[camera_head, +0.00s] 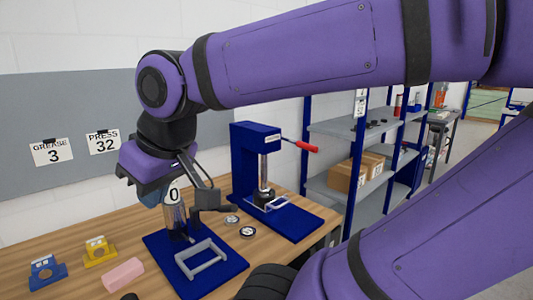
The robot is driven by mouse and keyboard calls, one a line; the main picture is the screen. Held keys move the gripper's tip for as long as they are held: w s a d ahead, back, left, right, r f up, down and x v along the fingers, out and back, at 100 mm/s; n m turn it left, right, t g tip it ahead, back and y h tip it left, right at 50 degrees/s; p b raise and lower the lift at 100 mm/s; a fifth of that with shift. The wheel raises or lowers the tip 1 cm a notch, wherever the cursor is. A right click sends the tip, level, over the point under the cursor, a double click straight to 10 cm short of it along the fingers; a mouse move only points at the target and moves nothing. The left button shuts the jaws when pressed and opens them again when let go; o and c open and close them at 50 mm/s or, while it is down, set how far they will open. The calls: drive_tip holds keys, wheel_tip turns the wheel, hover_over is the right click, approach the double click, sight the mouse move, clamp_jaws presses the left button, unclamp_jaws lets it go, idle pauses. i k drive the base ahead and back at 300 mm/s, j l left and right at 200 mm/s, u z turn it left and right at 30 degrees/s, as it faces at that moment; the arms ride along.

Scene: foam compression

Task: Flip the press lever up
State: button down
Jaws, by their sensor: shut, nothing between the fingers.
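The blue press (243,160) stands on the wooden table, right of my gripper. Its lever (305,147) has a red grip on a thin metal rod and sticks out right from the press head, sloping slightly down. A metal ram (263,175) hangs under the head above the blue base (290,218). My gripper (196,170) is at the end of the purple arm, left of the press and apart from the lever. It is shut and empty. Its fingertips are hard to make out against the dark parts behind.
A blue-based device (225,267) with a grey handle frame and a display reading 0 stands below my gripper. Small discs (247,232) lie between it and the press. A pink block (123,274), yellow holder (98,251) and blue holder (47,272) lie left. Shelves (345,127) stand behind.

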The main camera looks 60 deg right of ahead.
sight(305, 145)
drive_tip(key=j+z, duration=0.65)
drive_tip(key=z, duration=0.15)
drive_tip(key=j+z, duration=0.4)
drive_tip(key=z, duration=1.05)
drive_tip(key=i+l, duration=0.2)
drive_tip(key=l, duration=0.15)
drive_tip(key=i+l+u, duration=0.1)
drive_tip(key=i+l, duration=0.3)
drive_tip(key=l, duration=0.3)
drive_tip(key=i+l+u, duration=0.15)
drive_tip(key=i+l, duration=0.25)
drive_tip(key=l, duration=0.3)
drive_tip(key=i+l+u, duration=0.1)
drive_tip(key=l, duration=0.25)
drive_tip(key=i+l, duration=0.2)
drive_tip(key=l, duration=0.2)
drive_tip(key=i+l+u, duration=0.1)
drive_tip(key=l, duration=0.3)
drive_tip(key=i, duration=0.1)
